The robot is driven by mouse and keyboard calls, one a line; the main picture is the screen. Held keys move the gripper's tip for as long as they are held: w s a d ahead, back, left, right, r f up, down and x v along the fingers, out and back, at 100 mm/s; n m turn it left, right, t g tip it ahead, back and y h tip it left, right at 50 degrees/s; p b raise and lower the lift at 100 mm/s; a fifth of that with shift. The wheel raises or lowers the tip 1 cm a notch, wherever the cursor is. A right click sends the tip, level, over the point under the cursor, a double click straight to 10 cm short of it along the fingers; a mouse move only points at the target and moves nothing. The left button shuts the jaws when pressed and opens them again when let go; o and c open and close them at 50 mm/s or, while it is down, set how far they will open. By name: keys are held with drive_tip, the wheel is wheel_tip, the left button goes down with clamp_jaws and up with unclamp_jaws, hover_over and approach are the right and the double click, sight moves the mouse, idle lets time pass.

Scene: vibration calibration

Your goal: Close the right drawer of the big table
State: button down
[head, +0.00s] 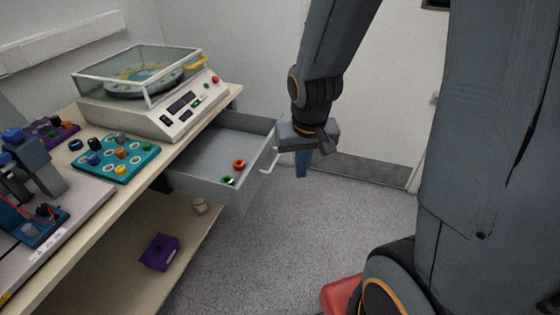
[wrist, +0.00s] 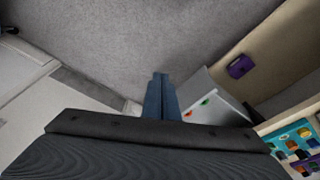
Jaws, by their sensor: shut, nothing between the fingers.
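The right drawer (head: 205,175) of the big table (head: 140,195) is pulled out in the head view. It is grey, with an orange-red ring and a green ring inside, and a pale handle on its front. My gripper (head: 302,172) is shut and empty, pointing down just to the right of the drawer front. It seems apart from the handle, though the exact gap is hard to judge. In the wrist view, the shut fingers (wrist: 160,95) are at the centre and the drawer (wrist: 212,108) is right beside them, partly hidden behind my gripper.
A machine with a clear cover (head: 150,95) stands on the table, beside a teal tray (head: 115,158) of coloured parts. A purple box (head: 160,252) lies on the lower shelf. Open grey floor (head: 310,235) lies right of the drawer, with a white door (head: 390,100) behind.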

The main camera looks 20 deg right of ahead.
drive_tip(key=w+d+f+m+t, duration=0.1)
drive_tip(key=w+f+m+t, duration=0.35)
drive_tip(key=w, duration=0.75)
drive_tip(key=y, duration=0.2)
approach(265, 166)
drive_tip(key=p+x, duration=0.1)
drive_tip(key=x, duration=0.2)
drive_tip(key=shift+w+f, duration=0.2)
drive_tip(key=shift+f, duration=0.15)
drive_tip(key=shift+a, duration=0.1)
